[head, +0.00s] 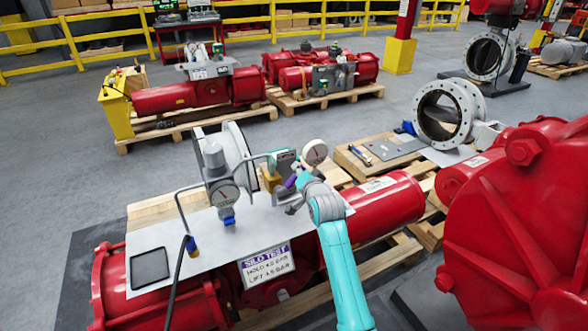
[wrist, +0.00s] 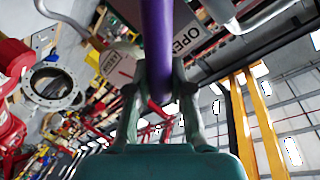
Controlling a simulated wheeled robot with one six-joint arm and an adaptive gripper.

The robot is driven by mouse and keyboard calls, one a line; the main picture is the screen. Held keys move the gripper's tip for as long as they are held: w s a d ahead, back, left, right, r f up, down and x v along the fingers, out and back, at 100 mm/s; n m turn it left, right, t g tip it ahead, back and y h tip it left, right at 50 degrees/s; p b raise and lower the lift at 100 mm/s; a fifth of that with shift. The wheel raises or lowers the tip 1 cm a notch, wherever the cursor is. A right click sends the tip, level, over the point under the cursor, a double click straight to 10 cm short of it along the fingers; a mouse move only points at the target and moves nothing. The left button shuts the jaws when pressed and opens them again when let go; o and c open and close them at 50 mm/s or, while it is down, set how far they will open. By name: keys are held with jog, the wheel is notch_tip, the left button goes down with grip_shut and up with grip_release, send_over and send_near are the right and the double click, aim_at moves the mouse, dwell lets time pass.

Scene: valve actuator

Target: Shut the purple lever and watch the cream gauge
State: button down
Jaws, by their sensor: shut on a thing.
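The purple lever (head: 289,182) shows as a short piece at my gripper (head: 292,197), beside a small green-and-brass valve block (head: 280,167). In the wrist view the purple lever (wrist: 157,40) runs down from the top edge between the two fingers of my gripper (wrist: 158,92), which are closed on it. The cream gauge (head: 315,152) stands just behind and right of the gripper; its face shows, but the reading is too small to tell. The gauge (wrist: 118,65) is also in the wrist view, tilted, left of the lever. A plate with the word OPEN (wrist: 187,40) is right of the lever.
A grey regulator (head: 218,175) with its own dial stands left of my gripper on a pale metal plate (head: 190,240). A bent pipe and black hose run beside it. A sign (head: 266,263) headed SILO TEST hangs in front. A large red housing (head: 520,220) fills the right.

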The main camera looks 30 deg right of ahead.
jog(key=d+f+m+y, duration=0.3)
jog(key=f+m, duration=0.4)
jog(key=shift+g, duration=0.4)
jog(key=shift+f, duration=0.15)
dwell(0.3)
jog(key=c, duration=1)
grip_release()
jog(key=shift+s, duration=0.1)
jog(key=v, duration=1.1)
jog(key=shift+s, duration=0.4)
